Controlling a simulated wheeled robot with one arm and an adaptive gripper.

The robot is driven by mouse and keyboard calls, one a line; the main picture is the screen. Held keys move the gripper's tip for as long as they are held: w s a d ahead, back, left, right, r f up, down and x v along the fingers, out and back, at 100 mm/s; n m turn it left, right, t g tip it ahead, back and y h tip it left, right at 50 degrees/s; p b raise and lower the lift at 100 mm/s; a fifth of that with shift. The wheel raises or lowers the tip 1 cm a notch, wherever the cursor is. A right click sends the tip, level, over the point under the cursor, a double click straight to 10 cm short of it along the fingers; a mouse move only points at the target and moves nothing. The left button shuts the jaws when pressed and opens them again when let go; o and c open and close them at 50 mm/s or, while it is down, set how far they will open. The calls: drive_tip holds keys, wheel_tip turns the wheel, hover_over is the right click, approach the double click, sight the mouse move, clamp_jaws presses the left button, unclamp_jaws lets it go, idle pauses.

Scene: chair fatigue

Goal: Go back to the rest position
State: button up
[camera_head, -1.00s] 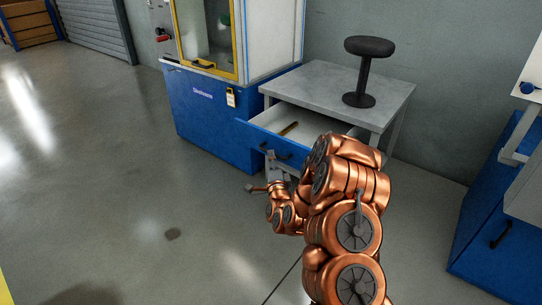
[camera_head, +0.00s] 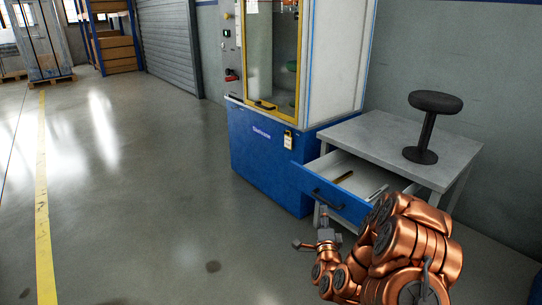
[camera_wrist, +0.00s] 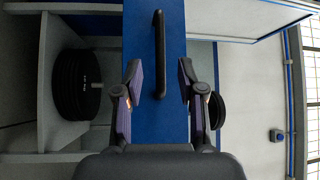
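My gripper (camera_head: 322,243) is at the front of the open drawer (camera_head: 343,206), low beside the blue machine base. In the wrist view my gripper (camera_wrist: 160,80) has its two fingers apart with nothing between them. The blue drawer front and its dark handle (camera_wrist: 159,40) show ahead, past the fingertips. My copper arm fills the lower right of the head view.
The drawer is pulled out of a grey table (camera_head: 395,145) bearing a black stool (camera_head: 428,125). A brown object (camera_head: 344,177) lies in the drawer. A blue and white machine (camera_head: 265,160) stands left of the table. The floor to the left is clear.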

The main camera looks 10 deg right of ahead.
drive_tip(key=s+a+r+n+g+y+p, duration=0.35)
drive_tip(key=a+r+n+p, duration=0.25)
drive_tip(key=r+p, duration=0.3)
drive_tip(key=s+a+r+n+g+y+p, duration=0.3)
drive_tip(key=a+r+n+g+p, duration=0.25)
drive_tip(key=r+p, duration=0.35)
drive_tip(key=s+r+n+g+p, duration=0.2)
drive_tip(key=s+r+g+p, duration=0.2)
drive_tip(key=s+r, duration=0.6)
drive_tip(key=s+r+n+g+h+p, duration=0.1)
drive_tip(key=s+r+n+g+p, duration=0.2)
drive_tip(key=s+r+p, duration=0.5)
drive_tip(key=s+r+n+g+h+p, duration=0.1)
drive_tip(key=s+r+n+g+p, duration=0.2)
drive_tip(key=s+r, duration=1)
drive_tip(key=s+g+p, duration=0.1)
drive_tip(key=s+p, duration=0.2)
drive_tip(key=s, duration=0.7)
drive_tip(key=shift+s+a+g+p, duration=0.3)
drive_tip(key=shift+p, duration=0.1)
